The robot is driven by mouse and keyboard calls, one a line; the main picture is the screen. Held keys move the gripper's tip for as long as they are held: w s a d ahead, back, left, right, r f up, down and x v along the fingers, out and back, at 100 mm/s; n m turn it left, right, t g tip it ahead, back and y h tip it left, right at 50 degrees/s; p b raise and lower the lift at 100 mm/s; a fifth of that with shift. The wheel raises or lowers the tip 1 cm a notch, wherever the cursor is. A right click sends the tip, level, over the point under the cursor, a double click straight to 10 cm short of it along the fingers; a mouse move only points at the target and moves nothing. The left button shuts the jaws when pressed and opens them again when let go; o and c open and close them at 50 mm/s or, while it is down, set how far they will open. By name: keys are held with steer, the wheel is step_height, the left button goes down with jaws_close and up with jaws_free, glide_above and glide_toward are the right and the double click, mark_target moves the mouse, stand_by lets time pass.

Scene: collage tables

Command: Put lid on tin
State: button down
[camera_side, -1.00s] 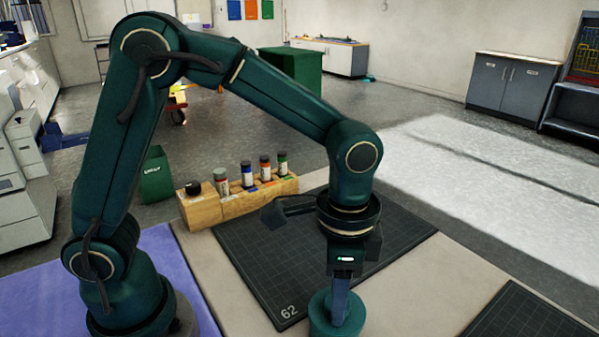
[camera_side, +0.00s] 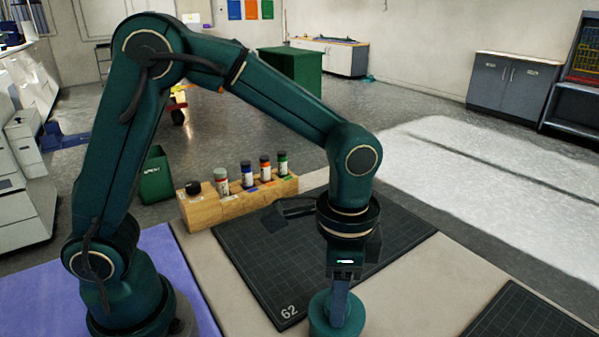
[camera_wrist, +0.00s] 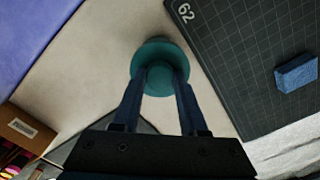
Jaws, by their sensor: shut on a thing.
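A teal round lid with a knob (camera_wrist: 158,48) is in the wrist view, at the top centre. My gripper (camera_wrist: 161,82) is shut on its knob, one finger on each side. In the side view the teal lid (camera_side: 319,316) is at the bottom edge, partly behind my gripper (camera_side: 338,315) and cut off by the frame. I cannot make out a separate tin. Whatever is under the lid is hidden, and I cannot tell if the lid touches anything below.
A dark gridded mat marked 62 (camera_side: 262,262) lies beside the lid. A blue block (camera_wrist: 297,73) is on the mat in the wrist view. A wooden rack (camera_side: 238,204) with several bottles stands at the back. A second dark mat (camera_side: 525,320) is at the lower right.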

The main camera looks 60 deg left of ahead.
stand_by(0.3)
jaws_free()
stand_by(0.3)
steer(key=shift+r, duration=3.5)
jaws_close()
